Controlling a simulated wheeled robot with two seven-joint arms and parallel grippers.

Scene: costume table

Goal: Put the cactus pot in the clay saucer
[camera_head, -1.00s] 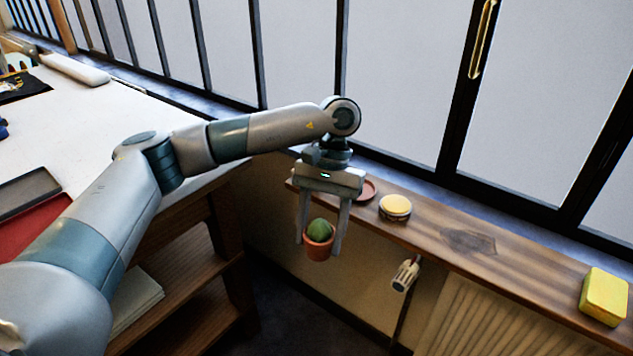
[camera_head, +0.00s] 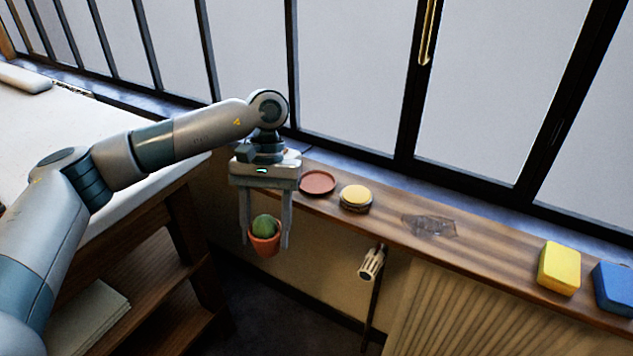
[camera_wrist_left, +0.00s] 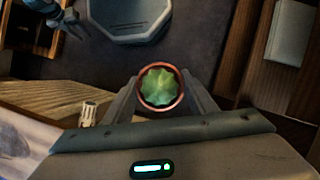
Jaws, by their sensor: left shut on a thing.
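My left gripper (camera_head: 265,242) is shut on the cactus pot (camera_head: 265,247), a small terracotta pot with a round green cactus. It hangs upright in front of the window sill, below the sill's height in the picture. In the left wrist view the cactus pot (camera_wrist_left: 160,87) sits between the two fingers, seen from above. The clay saucer (camera_head: 318,182) is a flat reddish dish on the sill's left end, to the right of and behind the gripper; it looks empty.
The wooden sill (camera_head: 490,268) carries a yellow-topped round tin (camera_head: 355,198), a dark patch, a yellow block (camera_head: 559,268) and a blue block (camera_head: 614,287). A radiator valve (camera_head: 371,263) stands below. The white table (camera_head: 110,120) is at left; the window is behind.

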